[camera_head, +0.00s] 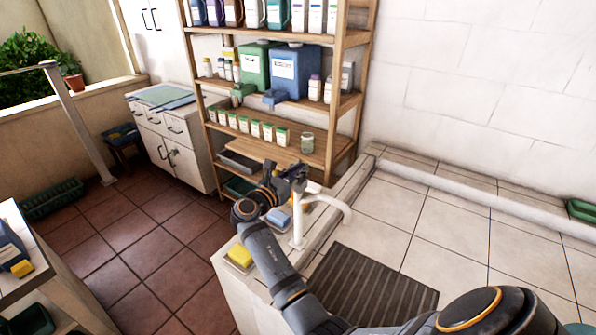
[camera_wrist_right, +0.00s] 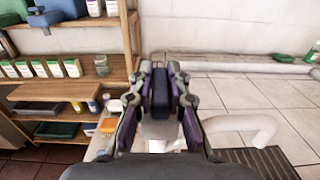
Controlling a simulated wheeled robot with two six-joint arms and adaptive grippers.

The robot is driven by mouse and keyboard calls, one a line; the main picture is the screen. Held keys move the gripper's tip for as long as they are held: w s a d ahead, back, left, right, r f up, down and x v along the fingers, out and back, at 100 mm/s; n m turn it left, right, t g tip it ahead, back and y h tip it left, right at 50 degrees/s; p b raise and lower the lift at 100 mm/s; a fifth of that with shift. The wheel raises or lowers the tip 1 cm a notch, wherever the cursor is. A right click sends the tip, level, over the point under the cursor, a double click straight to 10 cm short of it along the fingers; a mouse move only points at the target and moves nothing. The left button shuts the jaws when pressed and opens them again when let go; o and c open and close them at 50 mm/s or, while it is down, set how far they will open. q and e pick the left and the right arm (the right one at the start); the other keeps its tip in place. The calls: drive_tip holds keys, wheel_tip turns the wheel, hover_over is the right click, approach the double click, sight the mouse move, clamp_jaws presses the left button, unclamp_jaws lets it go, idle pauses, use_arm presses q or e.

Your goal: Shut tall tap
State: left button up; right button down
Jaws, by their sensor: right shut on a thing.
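The tall tap (camera_head: 297,228) is white and stands upright at the left edge of the tiled washbasin counter. Its curved spout (camera_head: 335,204) points right, and it also shows in the right wrist view (camera_wrist_right: 252,127). My right gripper (camera_head: 291,172) is at the top of the tap. In the right wrist view, my right gripper (camera_wrist_right: 160,88) is shut on a dark upright piece, the tap's handle (camera_wrist_right: 160,92). The fingers hide part of the handle, so its exact angle is hard to tell. My left gripper is not in view.
A yellow sponge (camera_head: 240,255) and a blue sponge (camera_head: 279,218) lie near the tap. A dark ribbed mat (camera_head: 370,285) is right of it. A wooden shelf (camera_head: 343,100) with bottles and jugs stands behind. The tiled counter (camera_head: 450,230) at right is mostly clear.

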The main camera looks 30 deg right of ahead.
sight(298, 169)
drive_tip(key=c, duration=1.3)
unclamp_jaws()
drive_tip(key=shift+r, duration=0.1)
wheel_tip(298, 169, up, 10)
drive_tip(key=shift+f, duration=0.1)
